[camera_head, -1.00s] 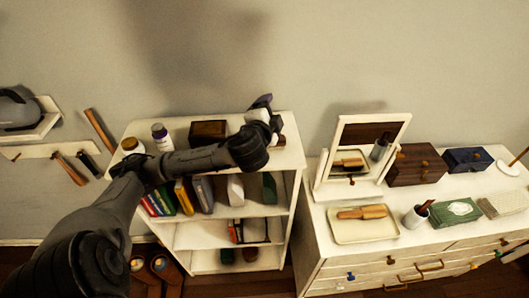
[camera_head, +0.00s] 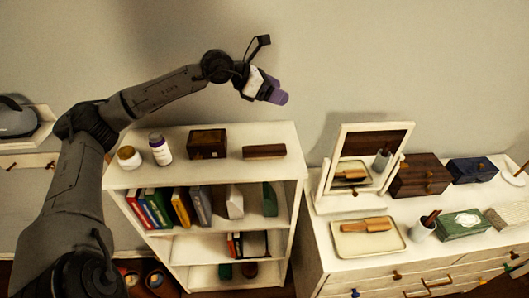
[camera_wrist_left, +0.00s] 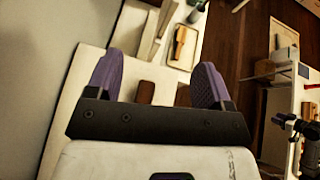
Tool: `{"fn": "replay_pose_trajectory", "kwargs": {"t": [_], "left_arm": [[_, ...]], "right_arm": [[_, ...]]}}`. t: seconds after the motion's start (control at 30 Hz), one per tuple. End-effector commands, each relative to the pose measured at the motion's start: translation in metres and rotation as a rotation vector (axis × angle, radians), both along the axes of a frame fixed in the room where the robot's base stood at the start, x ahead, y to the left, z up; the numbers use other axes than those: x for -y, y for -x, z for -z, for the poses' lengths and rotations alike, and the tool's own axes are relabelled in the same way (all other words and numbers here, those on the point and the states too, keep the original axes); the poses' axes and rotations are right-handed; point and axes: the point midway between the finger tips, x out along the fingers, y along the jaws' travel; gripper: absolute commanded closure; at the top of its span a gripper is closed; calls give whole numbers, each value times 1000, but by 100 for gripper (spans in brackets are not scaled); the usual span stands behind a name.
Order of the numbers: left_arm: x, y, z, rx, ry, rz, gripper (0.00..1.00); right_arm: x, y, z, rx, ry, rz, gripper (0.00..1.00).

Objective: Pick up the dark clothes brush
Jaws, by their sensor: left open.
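The dark clothes brush (camera_head: 264,152) is a brown block lying on the right part of the bookcase top in the head view. My left gripper (camera_head: 276,94), with purple fingers, is raised above and behind it, apart from it. In the left wrist view the purple fingers of the left gripper (camera_wrist_left: 157,72) are spread with nothing between them. A brown piece, seemingly the brush (camera_wrist_left: 145,92), shows beyond the finger base, partly hidden by it.
To the right, a dresser carries a mirror (camera_head: 368,165) and a tray with a light wooden brush (camera_head: 365,225).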

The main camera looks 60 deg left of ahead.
Motion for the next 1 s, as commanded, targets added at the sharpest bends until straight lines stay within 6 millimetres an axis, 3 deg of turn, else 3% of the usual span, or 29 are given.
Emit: {"fn": "replay_pose_trajectory", "kwargs": {"t": [0.1,0.2,0.5,1.0], "left_arm": [[-13,20,31,-200,-140,30,26],[-20,38,49,-343,-228,57,26],[-28,73,72,-580,-321,127,26],[-15,51,138,-588,-331,145,26]], "right_arm": [[1,0,0,0,1,-1,57],[1,0,0,0,1,-1,57],[1,0,0,0,1,-1,57],[0,0,-17,0,-2,2,57]]}}
